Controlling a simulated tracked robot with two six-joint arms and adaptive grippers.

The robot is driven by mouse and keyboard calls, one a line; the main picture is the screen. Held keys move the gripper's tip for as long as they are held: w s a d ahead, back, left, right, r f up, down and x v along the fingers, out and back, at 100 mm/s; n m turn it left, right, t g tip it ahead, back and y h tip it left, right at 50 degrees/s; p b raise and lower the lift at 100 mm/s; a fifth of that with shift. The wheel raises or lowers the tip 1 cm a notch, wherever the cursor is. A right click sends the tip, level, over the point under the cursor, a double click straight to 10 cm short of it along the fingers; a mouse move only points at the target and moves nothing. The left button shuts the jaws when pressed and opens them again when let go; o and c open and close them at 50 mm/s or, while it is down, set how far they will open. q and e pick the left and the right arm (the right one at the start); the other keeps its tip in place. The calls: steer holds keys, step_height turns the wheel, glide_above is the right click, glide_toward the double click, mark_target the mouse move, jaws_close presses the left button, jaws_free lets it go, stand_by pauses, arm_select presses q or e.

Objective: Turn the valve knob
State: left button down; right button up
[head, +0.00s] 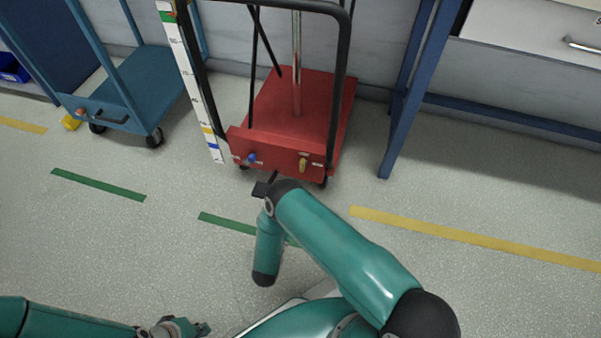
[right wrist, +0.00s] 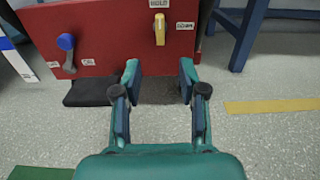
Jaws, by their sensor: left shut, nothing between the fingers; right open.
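A red panel (head: 275,152) on the front of a red wheeled cart carries a blue knob (head: 252,158) at its left and a yellow lever-like knob (head: 303,165) at its right. In the right wrist view the yellow knob (right wrist: 159,30) stands upright beside small white labels, and the blue knob (right wrist: 66,42) is to its left. My right gripper (right wrist: 160,82) is open and empty, below and in front of the yellow knob, apart from it. In the head view my right arm mostly hides it. My left gripper (head: 190,328) is shut and empty at the lower left edge.
A black flat piece (right wrist: 88,91) juts out low under the panel's left part. A measuring board (head: 190,85) leans at the cart's left. A blue trolley (head: 120,105) stands at the left, a blue-legged bench (head: 405,110) at the right. Floor in front is clear.

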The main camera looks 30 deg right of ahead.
steer(key=b+x, duration=0.3)
steer(key=x, duration=1)
steer(key=shift+w, duration=0.1)
steer(key=shift+c, duration=0.4)
jaws_close()
